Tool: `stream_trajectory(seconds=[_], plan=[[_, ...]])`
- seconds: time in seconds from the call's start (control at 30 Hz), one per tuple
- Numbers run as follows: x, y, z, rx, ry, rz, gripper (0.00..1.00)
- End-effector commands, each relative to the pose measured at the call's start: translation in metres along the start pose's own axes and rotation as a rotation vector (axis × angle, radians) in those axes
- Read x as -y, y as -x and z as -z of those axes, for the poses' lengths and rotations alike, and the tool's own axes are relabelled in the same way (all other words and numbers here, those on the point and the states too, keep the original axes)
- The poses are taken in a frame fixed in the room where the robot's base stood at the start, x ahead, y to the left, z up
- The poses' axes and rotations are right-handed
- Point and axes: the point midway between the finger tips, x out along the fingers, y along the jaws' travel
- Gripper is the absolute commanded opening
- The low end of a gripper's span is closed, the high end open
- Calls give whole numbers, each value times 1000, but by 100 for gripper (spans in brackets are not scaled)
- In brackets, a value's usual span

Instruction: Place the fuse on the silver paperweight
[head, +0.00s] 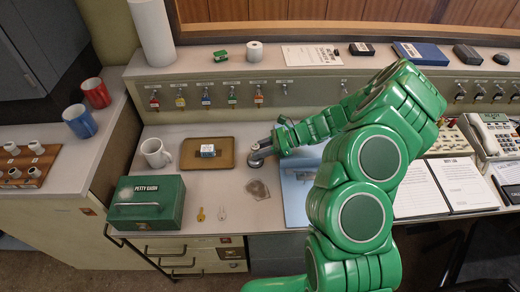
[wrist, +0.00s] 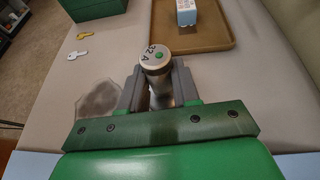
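The fuse (wrist: 154,57) is a silvery cylinder with a green dot and "32 A" on its cap. It stands upright between the two grey fingers of my gripper (wrist: 157,85) in the wrist view, with a finger against each side. In the head view my gripper (head: 262,150) is low over the console, right of the brown tray. A small round silvery-dark thing (head: 254,162) shows under the fingertips; I cannot tell whether it is the silver paperweight or part of the fuse. The fuse's lower end is hidden by the fingers.
A brown tray (head: 187,163) with a small blue-white box (head: 208,151) lies to the left.

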Motion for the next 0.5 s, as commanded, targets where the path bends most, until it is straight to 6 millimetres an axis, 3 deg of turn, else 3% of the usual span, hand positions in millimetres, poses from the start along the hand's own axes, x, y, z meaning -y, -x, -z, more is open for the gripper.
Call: stream_trajectory(seconds=[0.03, 0.17, 0.5], plan=[[-1, -1, 1, -2, -1, -2, 37], [-1, -1, 2, -2, -1, -3, 56], [-2, 0, 1, -4, -2, -3, 56]])
